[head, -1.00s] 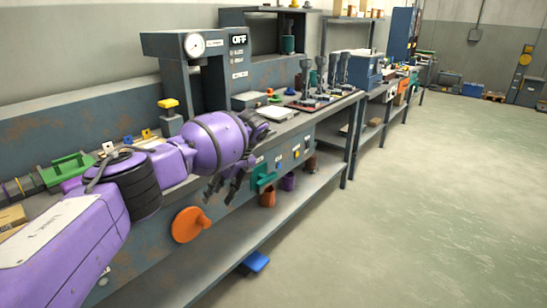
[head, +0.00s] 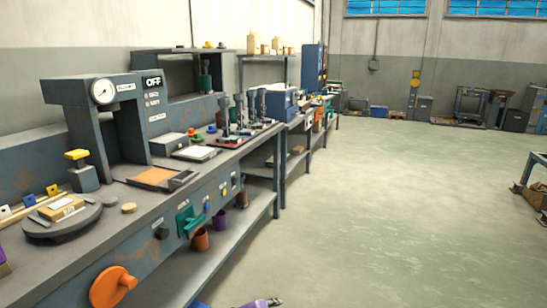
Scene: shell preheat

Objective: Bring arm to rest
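A dark round plate (head: 40,231) carries a small tan block (head: 62,209).
The floor (head: 400,200) to the right is wide and clear. A blue-legged stand (head: 532,172) is at the right edge.

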